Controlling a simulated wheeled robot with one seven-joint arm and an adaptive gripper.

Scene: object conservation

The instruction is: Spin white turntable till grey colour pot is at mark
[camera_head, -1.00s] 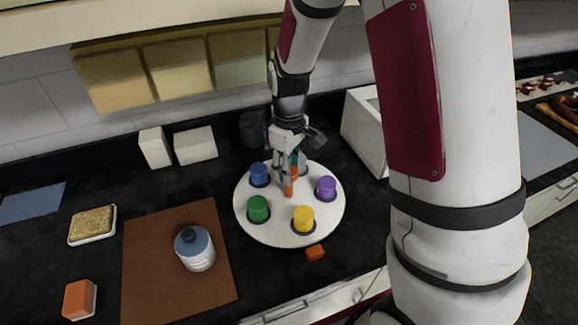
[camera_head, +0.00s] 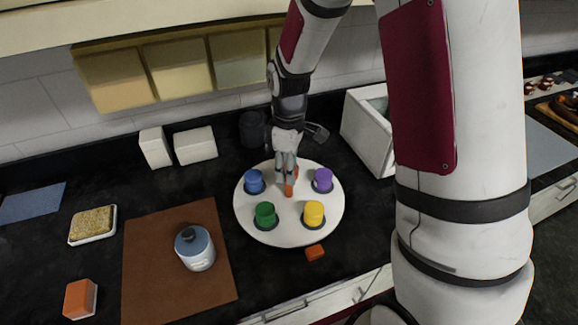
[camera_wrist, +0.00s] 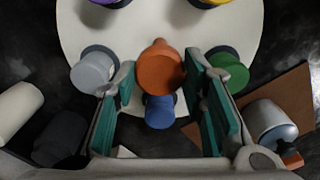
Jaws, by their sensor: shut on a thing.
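The white turntable (camera_head: 286,233) lies on the dark counter with coloured pots around its rim. The grey pot (camera_wrist: 95,70) shows at the left in the wrist view; in the head view it is hidden behind my gripper at the back. Blue (camera_head: 254,181), green (camera_head: 265,215), yellow (camera_head: 313,213) and purple (camera_head: 323,180) pots stand upright. My gripper (camera_head: 287,180) points down at the turntable's middle, shut on the orange handle (camera_wrist: 160,67), with teal pads on either side. An orange-red block, seemingly the mark (camera_head: 315,253), lies off the front edge, nearest the yellow pot.
White boxes (camera_head: 195,146) and a dark cup (camera_head: 252,129) stand behind. A white bin (camera_head: 368,130) is at the back right. A sponge block (camera_head: 80,299) lies at the front left.

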